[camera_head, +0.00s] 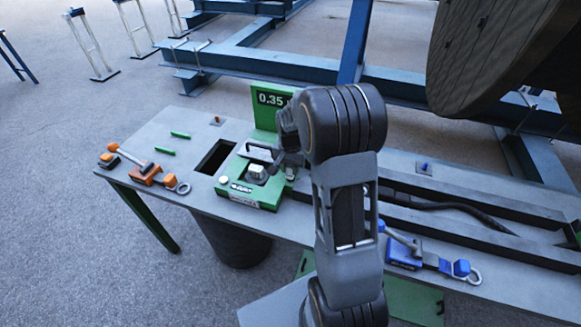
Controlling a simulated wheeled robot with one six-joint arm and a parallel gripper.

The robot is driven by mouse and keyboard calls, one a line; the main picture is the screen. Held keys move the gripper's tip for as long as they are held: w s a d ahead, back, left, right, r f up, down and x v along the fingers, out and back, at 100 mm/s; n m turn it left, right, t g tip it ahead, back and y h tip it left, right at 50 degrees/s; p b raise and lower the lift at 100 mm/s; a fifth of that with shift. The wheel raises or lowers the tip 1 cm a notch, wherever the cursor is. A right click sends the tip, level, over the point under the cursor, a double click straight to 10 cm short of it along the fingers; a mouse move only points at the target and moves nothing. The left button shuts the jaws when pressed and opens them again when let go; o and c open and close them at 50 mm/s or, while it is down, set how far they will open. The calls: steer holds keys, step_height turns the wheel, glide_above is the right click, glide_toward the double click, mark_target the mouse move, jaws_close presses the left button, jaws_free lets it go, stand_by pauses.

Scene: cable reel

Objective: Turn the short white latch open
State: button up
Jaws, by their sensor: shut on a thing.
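The green measuring device (247,191) sits on the grey bench, with a display reading 0.35 (270,99) standing behind it. A short pale latch (262,153) lies across the upper part of the device, above a light block (257,173). My gripper (285,158) is at the right side of the device, low beside the latch and shut on it. My dark wrist and arm cover much of the gripper, so the exact contact is hidden.
A square opening (215,157) is left of the device. An orange ratchet tool (146,174) and green pegs (180,135) lie further left. A blue ratchet tool (404,254) lies right of my arm. A large wooden reel (490,50) hangs at upper right.

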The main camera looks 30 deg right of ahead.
steer(key=n, duration=0.8)
steer(key=shift+n, duration=0.3)
steer(key=n, duration=0.4)
steer(key=shift+n+b, duration=0.3)
steer(key=shift+b, duration=0.05)
steer(key=n, duration=0.4)
steer(key=shift+n, duration=0.4)
steer(key=o, duration=0.9)
step_height(320, 180, up, 14)
steer(key=shift+f, duration=0.1)
